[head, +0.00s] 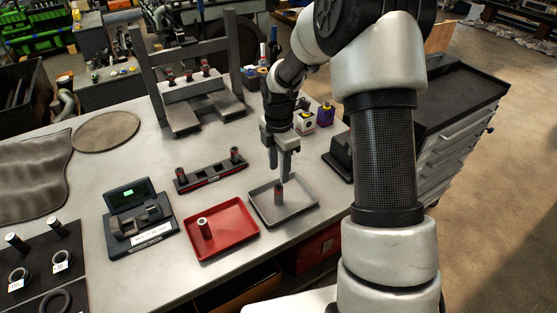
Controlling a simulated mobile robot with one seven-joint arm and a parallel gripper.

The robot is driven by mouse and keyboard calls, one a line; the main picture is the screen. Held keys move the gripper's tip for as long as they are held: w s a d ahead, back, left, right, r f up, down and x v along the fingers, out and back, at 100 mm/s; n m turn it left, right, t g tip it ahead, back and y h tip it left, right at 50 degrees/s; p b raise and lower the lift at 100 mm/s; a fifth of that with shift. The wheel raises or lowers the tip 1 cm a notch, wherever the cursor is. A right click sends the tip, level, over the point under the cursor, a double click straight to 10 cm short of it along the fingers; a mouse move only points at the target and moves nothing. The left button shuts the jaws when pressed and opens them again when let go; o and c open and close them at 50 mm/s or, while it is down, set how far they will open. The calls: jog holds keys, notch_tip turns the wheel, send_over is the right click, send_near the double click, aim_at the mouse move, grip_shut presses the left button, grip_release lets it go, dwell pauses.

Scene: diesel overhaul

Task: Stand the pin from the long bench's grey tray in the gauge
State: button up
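The grey tray (301,209) lies near the front edge of the long bench (178,283). A dark pin (278,193) with a reddish band stands upright in it. My gripper (279,178) points down over this tray, its two fingers apart, with the fingertips close to the pin's top. I cannot tell whether the fingertips are beside the pin or just above it. A black device with a green-lit display (128,193), which looks like the gauge, stands to the left with grey blocks on its base and a white label in front.
A red tray (248,236) beside the grey one holds another upright pin (204,228). A black rack (212,176) with upright pins stands behind. A grey press-like frame (205,104) is farther back.

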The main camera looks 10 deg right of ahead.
aim_at(279, 187)
jog(key=shift+s+f+b, duration=0.1)
jog(key=shift+f+b, duration=0.2)
jog(key=shift+f, duration=0.2)
notch_tip(279, 187, down, 8)
jog(key=b, duration=0.5)
grip_shut()
jog(key=shift+r+p, duration=1.8)
jog(key=shift+r, duration=1.05)
